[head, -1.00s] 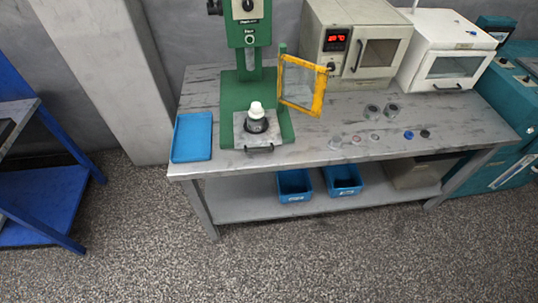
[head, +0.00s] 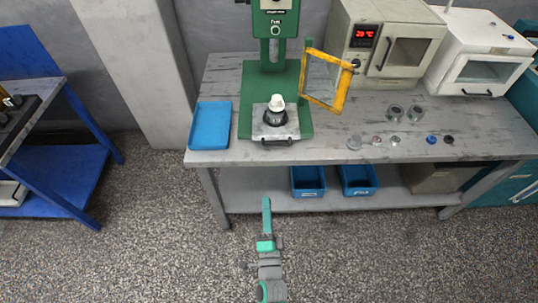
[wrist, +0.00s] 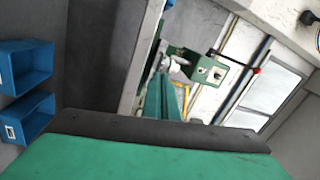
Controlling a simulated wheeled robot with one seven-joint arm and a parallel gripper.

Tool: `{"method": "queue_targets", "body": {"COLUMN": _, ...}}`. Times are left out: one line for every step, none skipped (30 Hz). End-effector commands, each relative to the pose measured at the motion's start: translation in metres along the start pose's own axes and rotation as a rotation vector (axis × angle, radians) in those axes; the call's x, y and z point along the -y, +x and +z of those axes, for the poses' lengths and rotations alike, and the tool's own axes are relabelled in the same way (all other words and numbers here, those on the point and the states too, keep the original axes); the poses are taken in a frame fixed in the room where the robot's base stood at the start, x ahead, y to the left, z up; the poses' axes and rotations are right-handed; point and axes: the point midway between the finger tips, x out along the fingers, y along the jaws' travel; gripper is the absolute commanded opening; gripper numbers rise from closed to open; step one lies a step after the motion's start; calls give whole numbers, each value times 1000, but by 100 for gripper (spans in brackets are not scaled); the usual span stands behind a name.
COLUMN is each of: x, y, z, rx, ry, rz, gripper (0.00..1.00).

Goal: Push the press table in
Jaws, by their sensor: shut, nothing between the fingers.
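The press table (head: 290,131) is a light metal plate with a dark handle (head: 277,142) on its front edge. It sits at the front of the green press (head: 304,118), close to the bench's front edge, in the head view. A dark round part (head: 275,118) with a white top stands upright on it. My gripper (head: 266,202) is shut and empty, pointing toward the bench from in front of and below the press table in the picture, apart from it. The wrist view shows the green press tilted (wrist: 201,70); the press table cannot be made out there.
The yellow-framed guard (head: 327,80) stands swung open right of the press. A blue tray (head: 210,126) lies left of it on the bench (head: 380,122). Small parts lie to the right. Blue bins (head: 308,181) sit on the lower shelf. The floor before the bench is clear.

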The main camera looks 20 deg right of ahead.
Motion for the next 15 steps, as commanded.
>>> {"method": "queue_targets", "body": {"x": 0, "y": 14, "z": -3, "rx": -16, "ry": 51, "rz": -11, "gripper": 0}}
{"method": "queue_targets", "body": {"x": 0, "y": 21, "z": -4, "rx": -24, "ry": 80, "rz": -16, "gripper": 0}}
{"method": "queue_targets", "body": {"x": -1, "y": 28, "z": -7, "rx": -34, "ry": 114, "rz": -22, "gripper": 0}}
{"method": "queue_targets", "body": {"x": -1, "y": 33, "z": -9, "rx": -40, "ry": 134, "rz": -25, "gripper": 0}}
{"method": "queue_targets", "body": {"x": -1, "y": 37, "z": -10, "rx": -46, "ry": 151, "rz": -28, "gripper": 0}}
{"method": "queue_targets", "body": {"x": -1, "y": 41, "z": -12, "rx": -52, "ry": 171, "rz": -31, "gripper": 0}}
{"method": "queue_targets", "body": {"x": -1, "y": 44, "z": -13, "rx": -55, "ry": 182, "rz": -34, "gripper": 0}}
{"method": "queue_targets", "body": {"x": -1, "y": 46, "z": -14, "rx": -57, "ry": 189, "rz": -35, "gripper": 0}}
{"method": "queue_targets", "body": {"x": -1, "y": 48, "z": -14, "rx": -59, "ry": 196, "rz": -36, "gripper": 0}}
{"method": "queue_targets", "body": {"x": -2, "y": 50, "z": -14, "rx": -59, "ry": 199, "rz": -36, "gripper": 0}}
{"method": "queue_targets", "body": {"x": -2, "y": 53, "z": -14, "rx": -59, "ry": 200, "rz": -36, "gripper": 0}}
{"method": "queue_targets", "body": {"x": -1, "y": 57, "z": -14, "rx": -59, "ry": 201, "rz": -37, "gripper": 0}}
{"method": "queue_targets", "body": {"x": -1, "y": 60, "z": -14, "rx": -58, "ry": 201, "rz": -37, "gripper": 0}}
{"method": "queue_targets", "body": {"x": 0, "y": 64, "z": -14, "rx": -58, "ry": 201, "rz": -38, "gripper": 0}}
{"method": "queue_targets", "body": {"x": 0, "y": 69, "z": -14, "rx": -57, "ry": 200, "rz": -38, "gripper": 0}}
